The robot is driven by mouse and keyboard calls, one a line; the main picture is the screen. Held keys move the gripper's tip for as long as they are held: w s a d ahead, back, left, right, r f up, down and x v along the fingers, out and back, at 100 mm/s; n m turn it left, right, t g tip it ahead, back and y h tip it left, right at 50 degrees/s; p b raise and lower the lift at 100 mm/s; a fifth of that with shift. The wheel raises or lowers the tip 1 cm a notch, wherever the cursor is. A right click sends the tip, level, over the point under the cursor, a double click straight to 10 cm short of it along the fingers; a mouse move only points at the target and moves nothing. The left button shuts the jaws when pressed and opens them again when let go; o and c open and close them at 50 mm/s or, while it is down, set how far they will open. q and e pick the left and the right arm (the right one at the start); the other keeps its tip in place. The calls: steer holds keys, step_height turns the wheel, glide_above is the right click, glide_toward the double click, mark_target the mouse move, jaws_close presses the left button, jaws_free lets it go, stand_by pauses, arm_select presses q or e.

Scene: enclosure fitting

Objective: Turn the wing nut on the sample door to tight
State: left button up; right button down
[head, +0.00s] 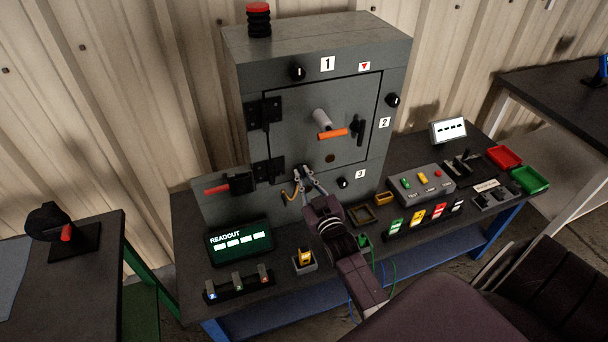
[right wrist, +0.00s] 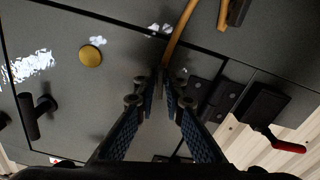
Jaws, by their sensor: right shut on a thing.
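The sample door (head: 290,125) is a shut grey panel on the front of the enclosure, with black hinges on its left side. My right gripper (head: 304,176) is at the door's lower edge, just right of the lower hinge. In the right wrist view the fingertips (right wrist: 160,88) are closed around a small, thin grey piece, which appears to be the wing nut (right wrist: 160,84). The fingers hide most of it, so its angle cannot be told. My left gripper is not in view.
A tan curved hook (head: 291,192) hangs close beside the right gripper. An orange-gripped handle (head: 332,134) and a black latch (head: 359,130) stick out from the door. A red-handled switch (head: 235,184) is to the left. The bench front holds a readout (head: 240,243) and small racks.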

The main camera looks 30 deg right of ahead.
steer(key=shift+f+m, duration=0.1)
steer(key=shift+m, duration=1.1)
steer(key=c, duration=2)
jaws_free()
steer(key=shift+c, duration=0.2)
steer(key=v, duration=1.2)
